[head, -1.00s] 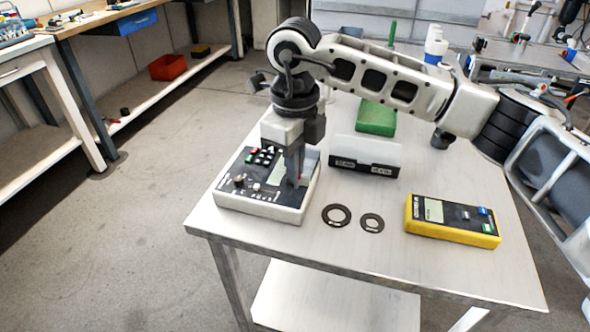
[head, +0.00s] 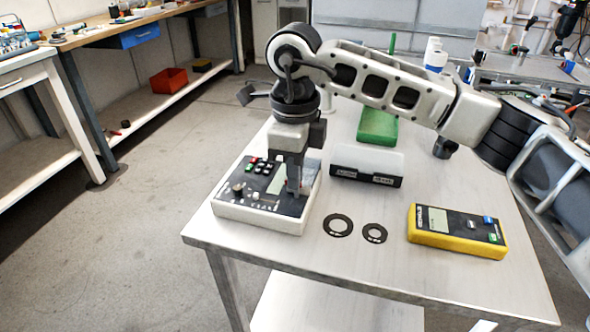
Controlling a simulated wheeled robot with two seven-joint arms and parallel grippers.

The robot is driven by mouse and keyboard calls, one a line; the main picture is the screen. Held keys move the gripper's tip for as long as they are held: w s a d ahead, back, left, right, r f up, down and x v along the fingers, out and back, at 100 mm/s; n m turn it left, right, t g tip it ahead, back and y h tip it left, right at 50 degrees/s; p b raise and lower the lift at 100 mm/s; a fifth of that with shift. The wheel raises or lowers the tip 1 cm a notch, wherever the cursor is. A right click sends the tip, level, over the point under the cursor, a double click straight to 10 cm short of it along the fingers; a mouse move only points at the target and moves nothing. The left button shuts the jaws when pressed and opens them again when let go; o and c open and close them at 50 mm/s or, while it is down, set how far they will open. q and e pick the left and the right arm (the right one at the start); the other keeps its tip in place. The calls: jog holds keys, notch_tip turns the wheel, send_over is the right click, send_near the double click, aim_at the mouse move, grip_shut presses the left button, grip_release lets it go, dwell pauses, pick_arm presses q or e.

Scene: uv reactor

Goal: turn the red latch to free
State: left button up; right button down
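A white control box (head: 260,217) with a dark panel, several buttons, a knob and a pale screen lies on the metal table. My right gripper (head: 295,190) points straight down over the right part of this panel. Its fingertips are at or just above the panel surface. A small reddish bit (head: 302,184) shows beside the fingers; it may be the red latch, which is otherwise hidden. I cannot tell whether the fingers are open or shut on it. My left gripper is not in view.
The metal table (head: 330,262) also holds two black rings (head: 338,225), a yellow meter (head: 457,240), a white and black box (head: 366,165), a green block (head: 377,127) and white bottles (head: 435,58). The table's front is bare. A workbench (head: 100,25) stands at the left.

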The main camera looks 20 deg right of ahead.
jog(key=c, duration=1.6)
grip_release()
notch_tip(320, 180, up, 16)
jog(key=shift+r+p, duration=0.1)
jog(key=shift+p, duration=0.35)
